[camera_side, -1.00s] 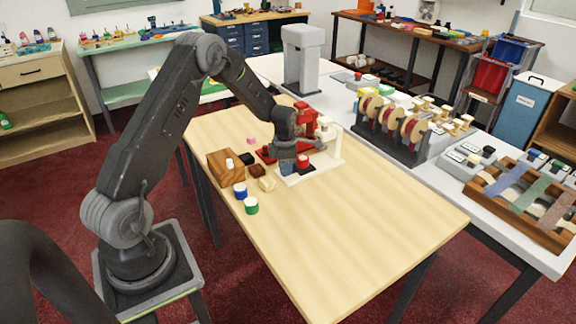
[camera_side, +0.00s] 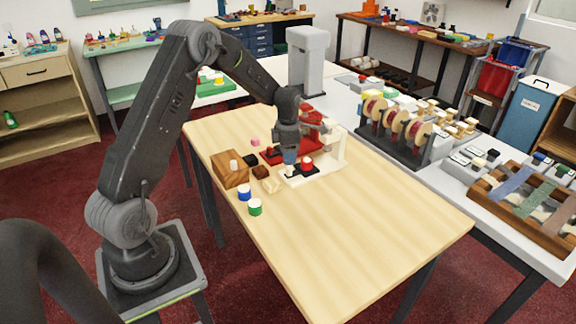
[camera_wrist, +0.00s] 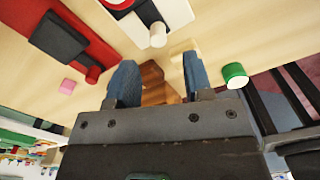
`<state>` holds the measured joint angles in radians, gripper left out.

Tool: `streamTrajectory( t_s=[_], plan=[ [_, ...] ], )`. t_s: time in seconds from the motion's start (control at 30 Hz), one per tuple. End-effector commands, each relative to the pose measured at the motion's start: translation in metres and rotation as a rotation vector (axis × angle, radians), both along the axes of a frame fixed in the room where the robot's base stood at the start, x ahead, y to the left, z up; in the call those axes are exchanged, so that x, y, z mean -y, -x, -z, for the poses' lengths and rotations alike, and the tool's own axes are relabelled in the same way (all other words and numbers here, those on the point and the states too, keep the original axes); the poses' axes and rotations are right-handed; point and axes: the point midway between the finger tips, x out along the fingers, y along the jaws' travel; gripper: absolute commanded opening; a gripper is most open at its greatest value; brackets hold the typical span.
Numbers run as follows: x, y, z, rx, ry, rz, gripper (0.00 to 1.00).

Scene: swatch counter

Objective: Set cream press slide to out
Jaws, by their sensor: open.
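The cream press (camera_side: 339,150) stands on the table with a cream base and a dark plate bearing a red disc (camera_side: 307,162). In the wrist view, part of the cream press (camera_wrist: 177,12) shows at the top edge, with a cream peg (camera_wrist: 158,36) sticking out. My gripper (camera_side: 290,160) points down at the left end of the press in the side view. In the wrist view, my gripper (camera_wrist: 157,62) has its blue fingers apart and empty; the peg lies beyond the gap between the fingertips. How far the slide is out is unclear.
A red press (camera_side: 310,118) stands close behind. A wooden block (camera_side: 236,170), blue cylinder (camera_side: 244,193), green cylinder (camera_side: 255,207) and pink piece (camera_side: 255,141) are nearby. The table's front right is clear. A spool rack (camera_side: 400,130) stands on the white counter.

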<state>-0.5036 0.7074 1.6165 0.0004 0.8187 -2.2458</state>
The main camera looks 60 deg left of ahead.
Motion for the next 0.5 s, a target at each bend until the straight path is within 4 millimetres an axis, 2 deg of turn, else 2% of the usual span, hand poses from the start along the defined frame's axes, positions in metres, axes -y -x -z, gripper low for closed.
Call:
streamTrajectory(
  t_s=[0.03,0.2,0.33,0.5],
  plan=[
    [-0.001,-0.001,-0.014,0.004,-0.003,0.000,0.47],
    [-0.001,0.000,-0.048,0.002,-0.001,0.000,0.47],
    [-0.001,0.000,-0.067,0.002,-0.001,0.000,0.47],
    [0.000,0.000,-0.079,-0.001,0.001,0.000,0.47]
  ],
)
